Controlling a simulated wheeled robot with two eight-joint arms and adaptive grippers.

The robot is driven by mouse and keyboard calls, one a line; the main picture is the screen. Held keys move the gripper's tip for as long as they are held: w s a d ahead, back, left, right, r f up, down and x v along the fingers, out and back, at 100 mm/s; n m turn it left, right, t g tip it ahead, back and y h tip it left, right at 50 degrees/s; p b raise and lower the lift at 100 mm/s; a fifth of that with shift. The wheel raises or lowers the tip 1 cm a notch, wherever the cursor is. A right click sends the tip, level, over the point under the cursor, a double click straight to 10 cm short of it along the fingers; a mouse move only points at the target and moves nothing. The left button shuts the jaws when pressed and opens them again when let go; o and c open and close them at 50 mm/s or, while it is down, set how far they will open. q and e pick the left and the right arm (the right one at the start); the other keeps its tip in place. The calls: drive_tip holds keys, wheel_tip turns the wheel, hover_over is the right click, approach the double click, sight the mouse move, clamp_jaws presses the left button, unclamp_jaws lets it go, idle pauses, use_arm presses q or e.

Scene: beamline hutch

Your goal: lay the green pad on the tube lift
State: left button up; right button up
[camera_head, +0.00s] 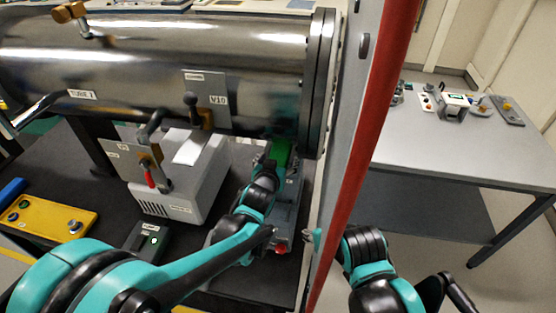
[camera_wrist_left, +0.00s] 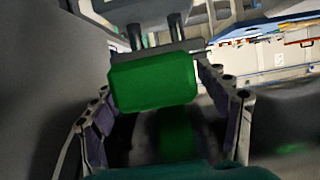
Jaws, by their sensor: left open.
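The green pad (camera_head: 281,149) shows in the head view below the right end of the steel tube, at the top of the grey tube lift (camera_head: 286,208). In the left wrist view the pad (camera_wrist_left: 153,83) fills the middle, against a grey plate with two dark posts. My left gripper (camera_head: 268,166) is open, with its fingers spread to either side below the pad in the wrist view. I cannot tell whether the pad touches the lift. My gripper and forearm hide part of the lift. My right arm is at the lower right; its fingers are not clear.
The steel tube (camera_head: 150,65) hangs low over the work area. A grey box (camera_head: 185,175) stands left of my left gripper, with a yellow button panel (camera_head: 50,222) farther left. A red-edged upright (camera_head: 370,130) stands right of the lift. A grey side table (camera_head: 460,150) lies beyond.

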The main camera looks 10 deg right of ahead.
use_arm(q)
drive_tip(key=shift+s, duration=0.1)
drive_tip(key=s+f+p+v, duration=0.1)
drive_tip(key=f+p+v, duration=0.1)
drive_tip(key=v, duration=1.7)
drive_tip(key=shift+a+f+p, duration=0.2)
drive_tip(key=shift+p, duration=0.3)
idle(0.3)
drive_tip(key=a+f+n+g+y, duration=0.15)
drive_tip(key=a+y, duration=0.25)
drive_tip(key=a, duration=0.8)
drive_tip(key=s+a+f+n+g+y, duration=0.1)
drive_tip(key=s+a+n+g, duration=0.2)
drive_tip(key=s+a, duration=0.5)
drive_tip(key=a+g, duration=0.1)
drive_tip(key=a, duration=0.1)
drive_tip(key=shift+a+f, duration=0.3)
drive_tip(key=shift+a, duration=0.05)
